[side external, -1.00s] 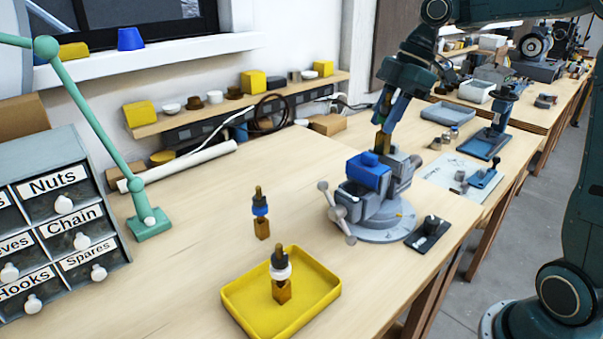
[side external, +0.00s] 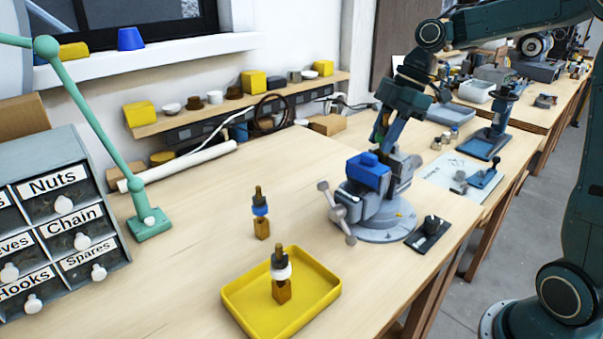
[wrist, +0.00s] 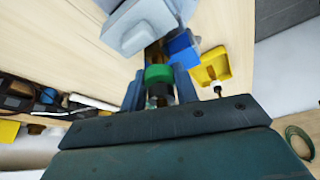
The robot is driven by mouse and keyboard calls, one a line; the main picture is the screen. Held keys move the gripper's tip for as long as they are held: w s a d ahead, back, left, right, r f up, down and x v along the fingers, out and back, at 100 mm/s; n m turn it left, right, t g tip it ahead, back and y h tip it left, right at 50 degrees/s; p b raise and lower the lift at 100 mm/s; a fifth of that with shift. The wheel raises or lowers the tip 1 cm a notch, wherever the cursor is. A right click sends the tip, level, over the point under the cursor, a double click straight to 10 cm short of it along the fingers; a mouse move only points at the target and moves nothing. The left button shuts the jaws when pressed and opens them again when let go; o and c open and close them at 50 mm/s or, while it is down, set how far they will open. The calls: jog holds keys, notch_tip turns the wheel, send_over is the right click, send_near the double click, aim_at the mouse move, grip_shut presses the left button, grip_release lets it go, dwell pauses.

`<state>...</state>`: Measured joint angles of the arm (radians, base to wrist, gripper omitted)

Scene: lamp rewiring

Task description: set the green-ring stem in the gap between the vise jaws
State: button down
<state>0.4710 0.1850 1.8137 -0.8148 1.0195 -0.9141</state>
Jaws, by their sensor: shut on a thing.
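The green-ring stem (wrist: 158,75) is held between the fingers of my gripper (wrist: 161,90), with its green ring and dark part between them in the wrist view. Its brass end points toward the vise (wrist: 145,25). In the side external view my gripper (side external: 381,133) is tilted just behind and above the vise (side external: 386,208), close to its jaws. The vise has grey jaws and a blue block (side external: 368,171) on top, also in the wrist view (wrist: 183,50). The stem's lower end is mostly hidden behind the vise, so I cannot tell whether it is inside the gap.
A blue-ring stem (side external: 260,212) stands on the table. A white-ring stem (side external: 281,275) stands in a yellow tray (side external: 236,300). A small black holder (side external: 430,235) lies right of the vise.

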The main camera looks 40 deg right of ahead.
jog(key=shift+f, duration=0.7)
jog(key=shift+f, duration=0.4)
dwell(0.9)
jog(key=c, duration=1)
grip_release()
jog(key=shift+f, duration=0.1)
jog(key=shift+v, duration=3.85)
